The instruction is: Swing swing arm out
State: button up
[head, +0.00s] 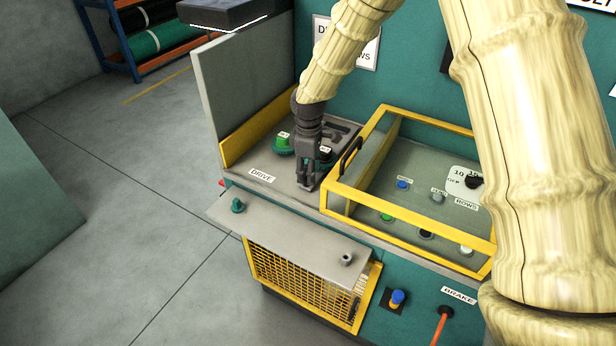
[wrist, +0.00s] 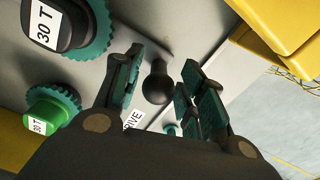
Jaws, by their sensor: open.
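My gripper (head: 306,182) points down over the grey drive panel, with its fingers open. In the wrist view, a black ball knob (wrist: 157,86) sits between the two fingers, with a visible gap on each side. The knob looks like the handle of the swing arm. In the head view my gripper hides it. A dark slotted piece (head: 340,130) lies behind my gripper and may be part of the swing arm; I cannot tell. A green gear (head: 283,142) is left of my gripper. In the wrist view, a 30 T gear (wrist: 62,22) and a smaller green gear (wrist: 50,106) show at left.
A yellow-framed clear guard (head: 385,228) with a black handle stands close to the right of my gripper. A raised grey panel (head: 245,88) with a yellow lower strip borders the left. A grey shelf (head: 290,232) and yellow mesh guard (head: 300,283) are in front. Floor at left is clear.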

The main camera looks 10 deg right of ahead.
notch_tip(320, 180, up, 9)
jog(key=shift+f, duration=0.1)
dwell(0.6)
